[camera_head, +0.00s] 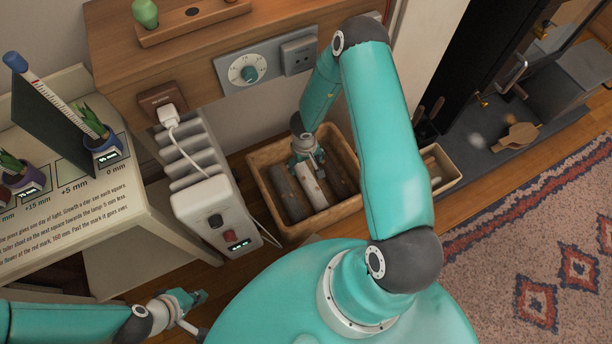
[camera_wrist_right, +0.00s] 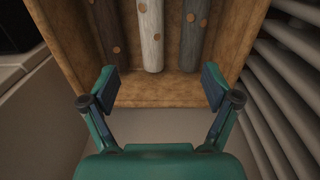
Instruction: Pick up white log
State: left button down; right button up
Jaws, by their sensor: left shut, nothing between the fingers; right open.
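The white log (camera_head: 312,188) lies in a wooden crate (camera_head: 322,220), between a dark grey log (camera_head: 289,194) and a brown log (camera_head: 340,178). In the right wrist view the near end of the white log (camera_wrist_right: 150,38) lies ahead of the fingers, slightly left of centre. My right gripper (camera_head: 308,160) is over the crate, open and empty; its spread fingers also show in the wrist view (camera_wrist_right: 161,87). It partly hides the white log in the head view. My left gripper (camera_head: 190,302) is shut and empty at the lower left, away from the crate.
A white heater (camera_head: 215,208) with a cable stands left of the crate. A wooden cabinet (camera_head: 195,50) with a dial panel (camera_head: 245,72) rises behind. A small light bin (camera_head: 441,170) is on the right. A rug (camera_head: 540,245) covers the right floor.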

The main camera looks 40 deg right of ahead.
jog(key=d+f+b, duration=0.1)
jog(key=f+b, duration=0.2)
jog(key=f, duration=0.2)
jog(key=d+f+b, duration=0.1)
jog(key=f+b, duration=0.2)
jog(key=f, duration=0.3)
jog(key=w+d+f+b, duration=0.1)
jog(key=f+b, duration=0.2)
jog(key=f, duration=0.3)
jog(key=f+b, duration=0.3)
jog(key=f, duration=0.2)
jog(key=shift+w+f, duration=0.15)
jog(key=shift+w, duration=0.05)
pick_arm(q)
notch_tip(320, 180, down, 14)
pick_arm(e)
jog(key=c, duration=1.6)
